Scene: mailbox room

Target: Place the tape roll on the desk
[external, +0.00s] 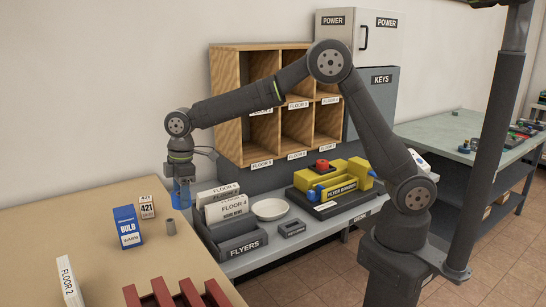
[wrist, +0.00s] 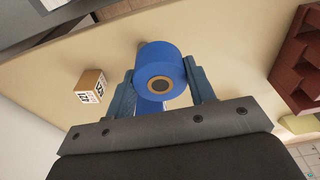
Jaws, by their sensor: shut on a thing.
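The blue tape roll (wrist: 162,60) is between the two fingers of my gripper (wrist: 160,85) in the wrist view, with its brown core facing the camera. My gripper is shut on it. In the external view my gripper (external: 181,196) points down above the back right part of the tan desk (external: 95,202). The blue fingers and the roll are hard to tell apart there. The roll appears held above the desktop, clear of it. The desk also shows in the wrist view (wrist: 215,40).
On the desk stand a blue bulb box (external: 128,227), a small 421 box (external: 146,206), a grey cylinder (external: 170,227), a Floor 2 item (external: 69,281) and a dark red rack (external: 175,298). The flyers tray (external: 230,245) stands close right of my gripper. The desk's back left is clear.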

